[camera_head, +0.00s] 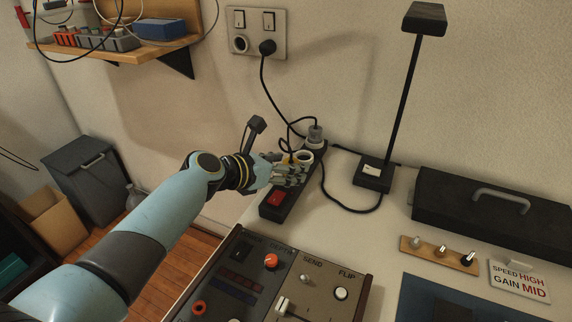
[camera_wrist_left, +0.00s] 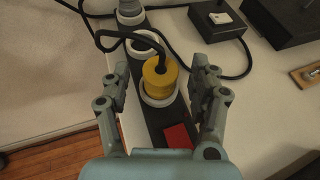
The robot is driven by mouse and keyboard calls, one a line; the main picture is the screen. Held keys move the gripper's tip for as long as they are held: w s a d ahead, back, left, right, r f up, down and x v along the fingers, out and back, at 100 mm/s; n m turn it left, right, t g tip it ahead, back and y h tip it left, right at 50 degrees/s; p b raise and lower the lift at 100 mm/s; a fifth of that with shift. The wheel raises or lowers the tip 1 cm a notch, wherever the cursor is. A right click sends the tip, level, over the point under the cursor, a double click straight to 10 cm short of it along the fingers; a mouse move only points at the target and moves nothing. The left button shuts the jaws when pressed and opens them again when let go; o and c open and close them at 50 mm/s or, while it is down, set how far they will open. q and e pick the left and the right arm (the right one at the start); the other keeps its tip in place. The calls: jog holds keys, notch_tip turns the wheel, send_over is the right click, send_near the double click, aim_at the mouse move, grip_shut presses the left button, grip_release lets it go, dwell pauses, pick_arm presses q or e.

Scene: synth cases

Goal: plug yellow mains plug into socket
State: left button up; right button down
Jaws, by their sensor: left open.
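The yellow mains plug (camera_wrist_left: 160,76) stands upright at a white round socket (camera_wrist_left: 159,98) of the black power strip (camera_wrist_left: 150,124). Its black cable leaves from the top. I cannot tell how deep its pins sit. My left gripper (camera_wrist_left: 163,74) is open, with one finger on each side of the plug and a gap to both. In the head view my left gripper (camera_head: 283,170) is over the strip (camera_head: 272,214) and mostly hides the plug. My right gripper is in neither view.
A grey plug (camera_head: 316,134) fills the strip's far socket; the white socket (camera_head: 305,156) between is empty. A red switch (camera_head: 277,197) is at the near end. A lamp (camera_head: 372,174) stands right, a control panel (camera_head: 270,280) in front. Cables loop behind.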

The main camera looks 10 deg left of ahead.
pick_arm(q)
jog(key=shift+s, duration=0.1)
jog(key=v, duration=1.2)
